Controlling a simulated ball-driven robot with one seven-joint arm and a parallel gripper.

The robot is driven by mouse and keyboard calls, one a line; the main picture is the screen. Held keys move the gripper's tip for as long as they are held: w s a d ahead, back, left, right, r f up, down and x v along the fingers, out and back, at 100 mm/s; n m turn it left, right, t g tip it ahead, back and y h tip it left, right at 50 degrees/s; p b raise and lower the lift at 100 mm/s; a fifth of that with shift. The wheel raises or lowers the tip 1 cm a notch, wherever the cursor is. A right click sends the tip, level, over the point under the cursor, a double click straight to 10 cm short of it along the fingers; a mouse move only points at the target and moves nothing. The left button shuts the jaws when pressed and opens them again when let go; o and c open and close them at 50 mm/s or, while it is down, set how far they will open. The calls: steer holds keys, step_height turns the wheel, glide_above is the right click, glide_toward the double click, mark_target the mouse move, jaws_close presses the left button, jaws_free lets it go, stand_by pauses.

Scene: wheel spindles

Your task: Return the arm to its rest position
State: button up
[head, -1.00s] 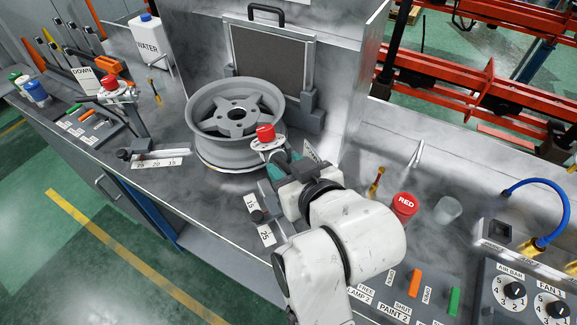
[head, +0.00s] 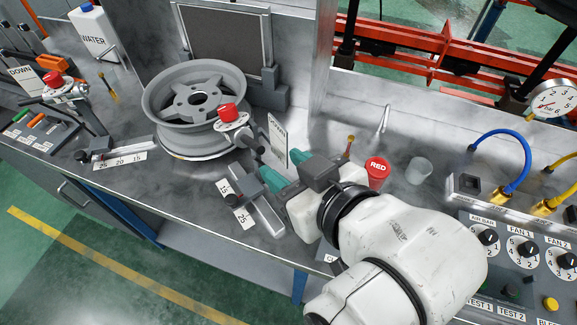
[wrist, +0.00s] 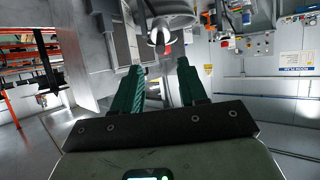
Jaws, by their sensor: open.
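My gripper (head: 284,170) is in the head view, right of the wheel rim, with its green fingers pointing up and left. In the wrist view my gripper (wrist: 160,86) shows two green fingers spread apart with nothing between them. My white arm comes in from the lower right. The grey wheel rim (head: 200,95) sits on the bench. A small scale device with plates marked 15 and 25 (head: 247,222) lies just left of my gripper.
A red cup (head: 377,170) and a clear cup (head: 419,170) stand right of my gripper. A panel with dials (head: 522,248) and blue and yellow hoses is at the right.

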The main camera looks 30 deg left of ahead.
stand_by(0.5)
steer(key=w+d+f+m+h, duration=0.2)
steer(key=d+f+m+h, duration=0.6)
steer(key=d+f, duration=1.3)
steer(key=s+d+f+m+g+h, duration=0.2)
steer(key=s+d+f+m, duration=0.1)
steer(key=s+d, duration=0.5)
steer(key=s+d+f+m+g+h, duration=0.1)
steer(key=s+d+f, duration=0.5)
steer(key=d, duration=0.7)
steer(key=s+m+h, duration=0.1)
steer(key=s+m, duration=0.1)
steer(key=shift+s+d+m+g, duration=0.15)
steer(key=shift+d+m+g, duration=0.15)
steer(key=shift+g, duration=0.1)
